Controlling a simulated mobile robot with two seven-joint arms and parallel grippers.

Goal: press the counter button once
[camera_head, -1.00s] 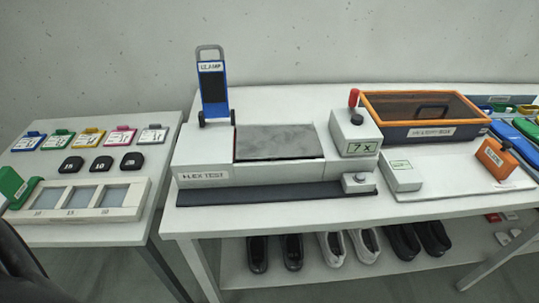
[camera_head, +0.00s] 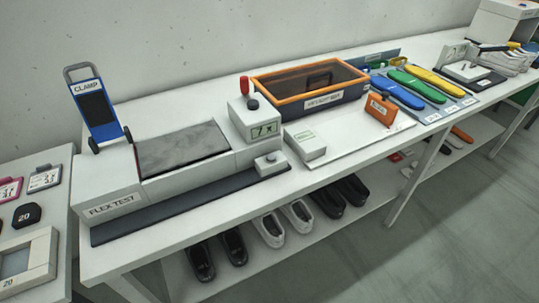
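The white counter box (camera_head: 255,121) stands at the right end of the flex test machine (camera_head: 165,170), and its display (camera_head: 264,130) reads "7 x". A dark round knob (camera_head: 253,104) and a red-topped lever (camera_head: 244,86) are on top of it. A small white block (camera_head: 270,164) with a small round button (camera_head: 271,157) sits in front of the counter box, at the end of the dark front strip. I cannot tell from labels which of these is the counter button. Neither of my grippers is in view, and nothing touches the counter box or the small block.
A blue clamp (camera_head: 94,110) stands at the machine's left end. Right of the counter are a white labelled box (camera_head: 305,142), an orange-rimmed bin (camera_head: 312,88), an orange block (camera_head: 380,108) and coloured insoles (camera_head: 418,85). Shoes (camera_head: 271,229) stand on the shelf below. The floor at right is clear.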

